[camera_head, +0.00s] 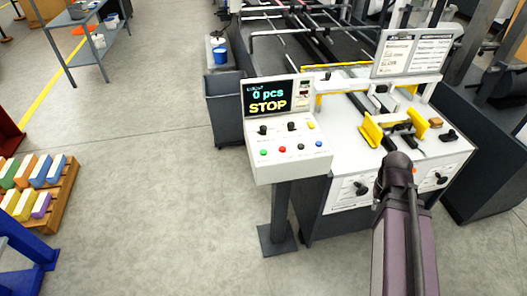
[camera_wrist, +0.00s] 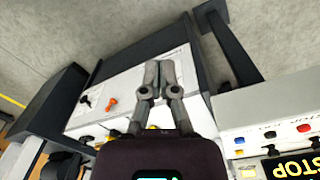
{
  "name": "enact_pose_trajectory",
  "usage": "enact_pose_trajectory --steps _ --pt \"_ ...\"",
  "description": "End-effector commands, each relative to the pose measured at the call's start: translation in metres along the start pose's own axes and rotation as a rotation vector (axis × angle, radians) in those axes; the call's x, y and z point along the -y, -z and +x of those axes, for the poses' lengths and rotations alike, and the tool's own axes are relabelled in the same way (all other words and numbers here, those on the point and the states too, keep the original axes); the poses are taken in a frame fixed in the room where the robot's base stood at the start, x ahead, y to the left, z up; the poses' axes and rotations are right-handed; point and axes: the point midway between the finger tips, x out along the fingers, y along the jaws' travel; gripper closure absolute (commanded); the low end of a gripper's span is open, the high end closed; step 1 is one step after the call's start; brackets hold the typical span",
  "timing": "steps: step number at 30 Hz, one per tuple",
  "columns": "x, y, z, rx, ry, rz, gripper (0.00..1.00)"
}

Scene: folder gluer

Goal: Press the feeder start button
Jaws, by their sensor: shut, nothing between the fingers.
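The control panel (camera_head: 288,165) stands on a post, with a screen (camera_head: 268,97) reading "0 pcs" and "STOP". A green button (camera_head: 264,153) sits at the left of its lower row, with a red button (camera_head: 282,150) beside it and others further right. The labels are too small to read. In the wrist view the panel (camera_wrist: 262,105) is at the right edge, turned over; a red button (camera_wrist: 304,128) shows, but no green one. My gripper (camera_wrist: 157,68) is shut and empty, apart from the panel. In the head view my arm hides the gripper.
The feeder table (camera_head: 350,150) with yellow guides (camera_head: 371,130) stands right of the panel, with black knobs (camera_head: 361,188) on its front. A grey bin (camera_head: 226,105) stands behind the panel. Open floor lies to the left, with a pallet of colored stacks (camera_head: 62,200) at far left.

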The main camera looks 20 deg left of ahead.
Motion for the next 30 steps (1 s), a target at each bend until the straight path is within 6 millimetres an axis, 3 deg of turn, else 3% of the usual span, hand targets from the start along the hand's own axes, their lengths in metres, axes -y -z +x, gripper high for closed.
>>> enact_pose_trajectory --steps 7,14,23,30 --pt "0.037 0.046 -0.005 -0.037 -0.102 -0.247 1.00" --pt "0.092 0.094 -0.015 -0.077 -0.237 -0.566 1.00" --pt "0.184 0.146 -0.033 -0.120 -0.428 -0.984 1.00" --pt "0.273 0.176 -0.052 -0.145 -0.597 -1.312 1.00"
